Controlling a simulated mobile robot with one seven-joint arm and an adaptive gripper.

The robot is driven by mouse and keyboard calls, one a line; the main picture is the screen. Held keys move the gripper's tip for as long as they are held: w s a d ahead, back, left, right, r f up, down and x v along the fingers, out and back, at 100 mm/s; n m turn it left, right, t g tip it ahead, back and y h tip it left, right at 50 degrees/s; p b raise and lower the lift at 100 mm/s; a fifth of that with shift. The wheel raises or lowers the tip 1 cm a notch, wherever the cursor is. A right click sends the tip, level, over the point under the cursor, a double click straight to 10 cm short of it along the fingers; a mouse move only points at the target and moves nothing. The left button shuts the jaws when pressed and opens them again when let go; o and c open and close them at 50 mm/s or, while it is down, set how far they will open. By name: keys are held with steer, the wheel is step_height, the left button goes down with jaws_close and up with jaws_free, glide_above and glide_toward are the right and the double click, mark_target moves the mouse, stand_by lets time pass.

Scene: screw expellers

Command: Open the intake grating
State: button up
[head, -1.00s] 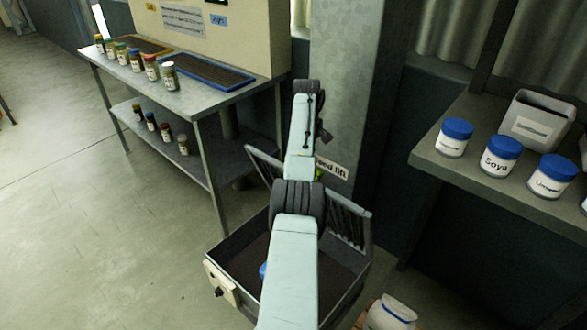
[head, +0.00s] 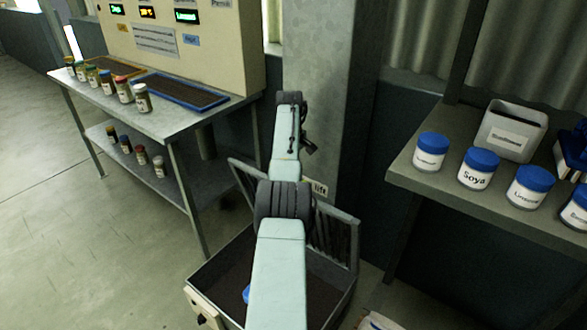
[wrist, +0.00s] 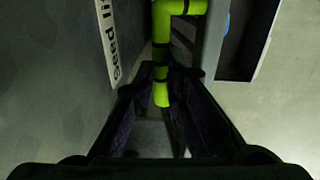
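The intake grating (head: 335,233) is a grey slatted panel standing raised and tilted at the back of an open metal intake bin (head: 222,258). My arm crosses in front of its middle and hides part of it. In the wrist view, a lime-green bar (wrist: 162,60) with black bands comes down from the top and ends near my gripper (wrist: 160,100). The two dark fingers are apart, with the bar's lower end showing between or just beyond them; I cannot tell whether they touch it. In the head view my gripper is mostly hidden behind the arm.
A "Seed lift" sign (wrist: 108,38) is close on the left in the wrist view. A pillar (head: 335,90) stands behind the bin. A shelf (head: 440,190) with blue-lidded jars is at right, a bench (head: 180,120) with small jars at left. The left floor is clear.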

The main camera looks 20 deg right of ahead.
steer(key=shift+o, duration=1.2)
steer(key=f, duration=0.3)
steer(key=shift+a+f, duration=0.2)
steer(key=shift+f, duration=0.05)
steer(key=shift+o, duration=1)
steer(key=shift+s+r, duration=0.1)
steer(key=shift+r, duration=0.45)
steer(key=shift+d, duration=0.1)
step_height(320, 180, up, 12)
steer(key=shift+s+a, duration=0.2)
steer(key=shift+a, duration=0.1)
steer(key=shift+w+f, duration=0.1)
